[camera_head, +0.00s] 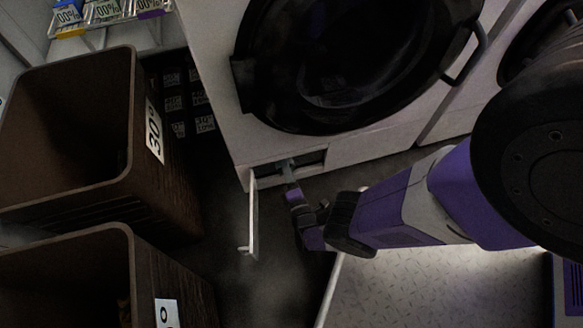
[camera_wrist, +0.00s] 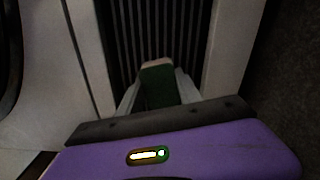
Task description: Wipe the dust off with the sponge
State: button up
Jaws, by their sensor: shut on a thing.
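My gripper (camera_head: 286,170) reaches to the low opening under the round door of the washing machine (camera_head: 340,145). In the wrist view my gripper (camera_wrist: 158,98) is shut on a sponge (camera_wrist: 158,86), green with a pale tan edge at its far end. The sponge points at a dark ribbed grille (camera_wrist: 195,35) inside the opening. I cannot tell whether the sponge touches the ribs. No dust can be made out in the dim light. In the head view the sponge cannot be made out.
An open white flap (camera_head: 254,212) with a small handle hangs just left of my gripper. Brown bins (camera_head: 165,190) stand at the left, with 30° on one label. A pale patterned surface (camera_head: 420,290) lies below my arm. Dark floor is free between flap and bins.

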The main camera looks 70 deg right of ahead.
aim_at(298, 157)
jog(key=shift+w+a, duration=0.85)
jog(key=shift+w, duration=0.15)
jog(key=shift+w+a+b, duration=0.35)
jog(key=shift+w+a, duration=0.15)
jog(key=shift+w, duration=0.25)
jog(key=shift+w+a+b, duration=0.35)
jog(key=shift+w+a, duration=0.15)
jog(key=shift+w, duration=0.25)
jog(key=shift+s+d+r+p, duration=0.25)
jog(key=shift+s+d+p, duration=0.3)
jog(key=shift+s+d, duration=0.55)
jog(key=shift+s+d+r+p, duration=0.2)
jog(key=shift+s+d+p, duration=0.35)
jog(key=shift+s+d, duration=0.5)
jog(key=shift+s+d+f, duration=0.1)
jog(key=shift+s+d, duration=0.3)
jog(key=shift+s, duration=0.35)
jog(key=shift+s+d+r, duration=0.1)
jog(key=shift+s+d, duration=0.35)
jog(key=shift+s, duration=0.3)
jog(key=shift+s+d+f, duration=0.1)
jog(key=shift+s+d, duration=0.3)
jog(key=shift+s, duration=0.35)
jog(key=shift+w, duration=0.1)
